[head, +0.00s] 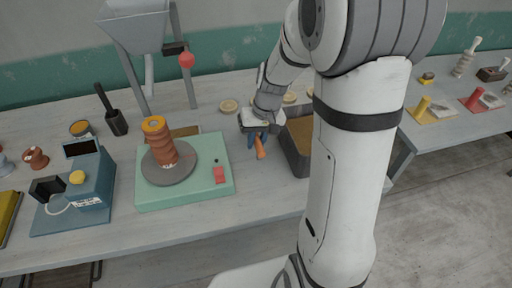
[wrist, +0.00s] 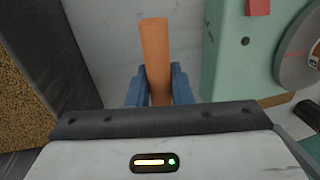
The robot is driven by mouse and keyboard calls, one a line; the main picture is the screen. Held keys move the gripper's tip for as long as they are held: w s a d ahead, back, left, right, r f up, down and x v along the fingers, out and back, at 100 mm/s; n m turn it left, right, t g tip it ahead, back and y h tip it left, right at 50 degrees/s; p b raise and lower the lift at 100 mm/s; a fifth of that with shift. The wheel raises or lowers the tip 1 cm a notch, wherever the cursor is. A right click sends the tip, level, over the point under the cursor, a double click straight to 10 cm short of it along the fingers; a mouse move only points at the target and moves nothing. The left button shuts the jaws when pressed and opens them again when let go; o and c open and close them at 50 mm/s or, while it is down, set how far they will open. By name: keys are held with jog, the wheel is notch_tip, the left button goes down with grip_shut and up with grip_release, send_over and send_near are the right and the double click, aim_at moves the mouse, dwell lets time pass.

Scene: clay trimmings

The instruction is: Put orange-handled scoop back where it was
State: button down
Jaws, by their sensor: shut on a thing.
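My gripper (head: 258,133) is shut on an orange handle, that of the orange-handled scoop (head: 260,149), above the table between the green turntable base and the dark tray. In the wrist view the orange handle (wrist: 155,55) stands between the two blue fingers (wrist: 160,88) and points away from the wrist. The scoop's head is hidden in both views. I cannot tell whether the scoop touches the table.
A dark tray (head: 291,158) with brown grainy filling stands just right of my gripper. A green base (head: 152,195) with a grey wheel and stacked clay rings stands left. A blue device (head: 92,185) is farther left. Bare table (head: 260,188) lies in front.

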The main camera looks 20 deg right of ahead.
jog(key=shift+f, duration=2.3)
jog(key=shift+f, duration=0.2)
jog(key=c, duration=1.3)
grip_release()
jog(key=shift+r, duration=0.1)
